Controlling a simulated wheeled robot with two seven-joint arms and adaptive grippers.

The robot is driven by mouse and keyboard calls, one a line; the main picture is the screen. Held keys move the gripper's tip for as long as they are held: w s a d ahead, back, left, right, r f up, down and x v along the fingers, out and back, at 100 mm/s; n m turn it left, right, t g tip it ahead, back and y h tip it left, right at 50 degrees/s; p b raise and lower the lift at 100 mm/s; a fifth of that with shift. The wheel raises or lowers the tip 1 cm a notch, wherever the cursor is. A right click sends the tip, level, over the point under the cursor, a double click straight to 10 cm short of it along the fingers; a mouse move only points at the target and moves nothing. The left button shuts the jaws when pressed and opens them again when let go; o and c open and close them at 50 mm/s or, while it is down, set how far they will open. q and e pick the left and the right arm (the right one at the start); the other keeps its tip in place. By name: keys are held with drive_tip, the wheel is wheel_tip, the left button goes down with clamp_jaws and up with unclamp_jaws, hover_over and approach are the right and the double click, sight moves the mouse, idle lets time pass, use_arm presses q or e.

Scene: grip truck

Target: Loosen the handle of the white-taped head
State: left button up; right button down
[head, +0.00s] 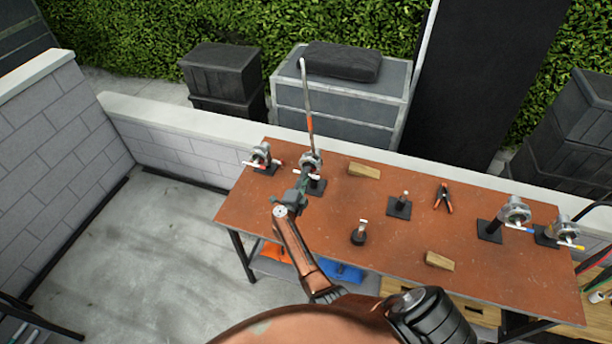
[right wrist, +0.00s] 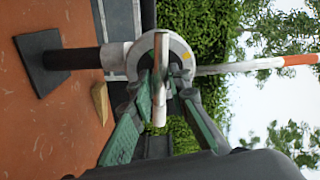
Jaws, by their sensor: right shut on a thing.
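The white-taped head (head: 311,159) is a silver grip head on a short dark post with a black square base, near the table's back left. It also shows in the right wrist view (right wrist: 180,50), with a long rod through it. Its handle is a pale T-bar with a white end (right wrist: 160,112). My right gripper (head: 302,182) reaches the head from the front. In the right wrist view its green-padded fingers (right wrist: 164,92) are on either side of the handle, shut on it. The fingers partly hide the head's lower part. My left gripper is not in view.
A red-marked head (head: 262,156) stands close at left. Blue-marked (head: 514,212) and yellow-marked (head: 567,231) heads stand at right. Wood blocks (head: 365,170), a clamp (head: 443,198) and small stands lie on the brown table (head: 320,220). The rod (head: 307,100) rises from the white-taped head.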

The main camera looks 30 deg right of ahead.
drive_tip(key=c, duration=1.7)
unclamp_jaws()
drive_tip(key=shift+w, duration=0.1)
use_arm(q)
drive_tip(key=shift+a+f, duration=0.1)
